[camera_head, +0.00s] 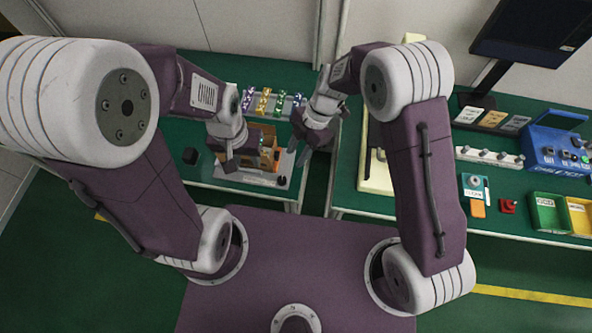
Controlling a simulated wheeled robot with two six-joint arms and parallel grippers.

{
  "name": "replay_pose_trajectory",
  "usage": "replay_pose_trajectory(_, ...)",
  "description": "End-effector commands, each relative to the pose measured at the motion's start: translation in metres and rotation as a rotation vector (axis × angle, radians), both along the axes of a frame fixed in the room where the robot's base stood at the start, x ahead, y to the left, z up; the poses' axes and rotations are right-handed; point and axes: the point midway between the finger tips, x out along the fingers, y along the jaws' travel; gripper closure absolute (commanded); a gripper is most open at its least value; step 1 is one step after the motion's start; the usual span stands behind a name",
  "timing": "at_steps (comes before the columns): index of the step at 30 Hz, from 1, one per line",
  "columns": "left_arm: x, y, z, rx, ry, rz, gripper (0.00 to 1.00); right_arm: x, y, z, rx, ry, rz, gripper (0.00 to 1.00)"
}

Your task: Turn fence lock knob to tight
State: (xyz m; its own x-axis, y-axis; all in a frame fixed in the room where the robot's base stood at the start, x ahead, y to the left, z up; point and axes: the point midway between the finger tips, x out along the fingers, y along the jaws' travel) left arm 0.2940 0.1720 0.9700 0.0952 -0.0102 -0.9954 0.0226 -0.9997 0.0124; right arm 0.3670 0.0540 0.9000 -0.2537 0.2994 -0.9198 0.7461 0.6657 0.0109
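A small machine with an orange and brown body (268,157) stands on a pale grey base plate (252,179) on the left green table. A small dark knob-like part (282,181) sits at the plate's front right corner. I cannot tell whether it is the fence lock knob, and no tight mark is readable. My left gripper (231,164) is over the left part of the machine and hides some of it. My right gripper (303,157) is just right of the machine, near the table's right edge. The fingers of both are too small and dark to tell open from shut.
Several coloured parts stand in a rack (285,105) behind the machine. A black block (190,155) lies to its left. A gap separates the right table, which has a cream board (376,180), a blue tester (555,150), a green bin (545,213) and a yellow bin (580,215).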

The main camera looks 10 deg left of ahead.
Motion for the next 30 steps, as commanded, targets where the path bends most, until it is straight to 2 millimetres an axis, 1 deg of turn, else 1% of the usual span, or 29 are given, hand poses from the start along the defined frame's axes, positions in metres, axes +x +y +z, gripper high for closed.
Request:
replay_pose_trajectory(1, 0.0, 0.0, -0.002, 0.0, 0.0, 0.0, 0.64, -0.008, 0.004, -0.007, -0.006, 0.013, 0.019, 0.65)
replay_pose_trajectory(2, 0.0, 0.0, -0.002, 0.0, 0.0, 0.0, 0.64, -0.009, 0.006, -0.008, -0.007, 0.013, 0.025, 0.65)
replay_pose_trajectory(5, 0.0, 0.0, -0.001, 0.0, 0.0, 0.0, 0.64, -0.01, 0.007, -0.007, -0.007, 0.01, 0.027, 0.65)
replay_pose_trajectory(8, 0.0, 0.0, 0.001, 0.0, 0.0, 0.0, 0.64, -0.013, 0.009, -0.015, -0.008, 0.013, 0.025, 0.65)
replay_pose_trajectory(15, 0.0, 0.0, 0.007, 0.0, 0.0, 0.0, 0.64, -0.026, 0.022, -0.061, -0.01, 0.014, 0.025, 0.65)
replay_pose_trajectory(18, 0.0, 0.0, 0.009, 0.0, 0.0, 0.0, 0.64, -0.031, 0.027, -0.076, -0.01, 0.012, 0.024, 0.65)
replay_pose_trajectory(21, 0.0, 0.0, 0.009, 0.0, 0.0, 0.0, 0.64, -0.033, 0.03, -0.085, -0.009, 0.01, 0.023, 0.65)
replay_pose_trajectory(24, 0.0, 0.0, 0.009, 0.0, 0.0, 0.0, 0.64, -0.033, 0.031, -0.089, -0.009, 0.01, 0.022, 0.65)
replay_pose_trajectory(30, 0.0, 0.0, 0.009, 0.0, 0.0, 0.0, 0.64, -0.033, 0.031, -0.089, -0.008, 0.009, 0.023, 0.65)
